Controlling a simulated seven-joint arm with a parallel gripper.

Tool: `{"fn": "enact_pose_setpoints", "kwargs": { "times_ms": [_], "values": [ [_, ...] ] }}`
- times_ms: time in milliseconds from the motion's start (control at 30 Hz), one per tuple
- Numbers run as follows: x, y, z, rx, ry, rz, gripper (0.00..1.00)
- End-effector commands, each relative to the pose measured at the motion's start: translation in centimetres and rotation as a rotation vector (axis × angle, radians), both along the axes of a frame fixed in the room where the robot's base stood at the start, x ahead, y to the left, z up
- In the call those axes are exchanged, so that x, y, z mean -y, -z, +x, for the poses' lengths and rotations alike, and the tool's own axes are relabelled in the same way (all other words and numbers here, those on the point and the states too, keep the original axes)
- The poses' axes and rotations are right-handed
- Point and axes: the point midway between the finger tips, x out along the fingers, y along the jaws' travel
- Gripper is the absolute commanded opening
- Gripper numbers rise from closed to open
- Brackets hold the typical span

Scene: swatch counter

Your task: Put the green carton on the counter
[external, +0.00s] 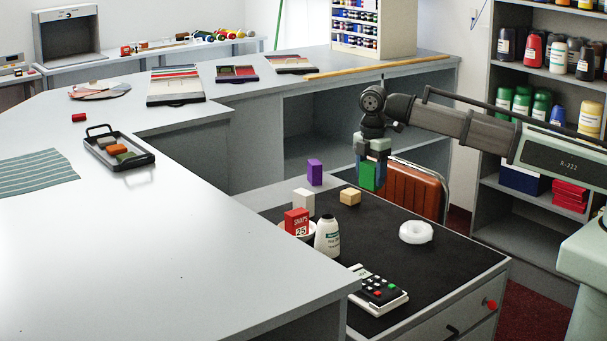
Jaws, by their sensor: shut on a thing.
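The green carton (368,176) is a small upright block between the fingers of my gripper (368,160). My gripper points down and is shut on it. The carton is held above the far part of the lower black-topped cabinet (380,225), in front of a brown chair back. The fingers hide part of its upper portion. The counter (190,240) is the wide pale grey surface at the left, higher than the black top.
On the black top stand a purple block (315,172), a white block (303,202), a wooden block (350,197), a red box (296,222), a white bottle (328,238), a tape roll (416,232) and a calculator (380,287). A black tray (146,161) holds blocks on the counter. The counter's front is clear.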

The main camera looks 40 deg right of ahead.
Motion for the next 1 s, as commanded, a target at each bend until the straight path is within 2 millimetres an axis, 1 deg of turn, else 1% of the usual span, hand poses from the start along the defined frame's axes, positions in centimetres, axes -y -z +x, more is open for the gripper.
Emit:
{"fn": "enact_pose_setpoints", "kwargs": {
  "times_ms": [133, 267, 667, 967, 1000],
  "values": [
    [-1.9, 0.0, -1.2, 0.0, -0.031, 0.0, 0.31],
    [-5.1, -0.3, -3.3, 0.001, -0.084, 0.001, 0.31],
    [-16.6, -2.6, -11.2, 0.001, -0.274, 0.0, 0.31],
    [-26.1, -5.4, -17.4, 0.001, -0.416, 0.001, 0.31],
    [-27.4, -5.8, -18.2, 0.001, -0.435, 0.001, 0.31]
  ]
}}
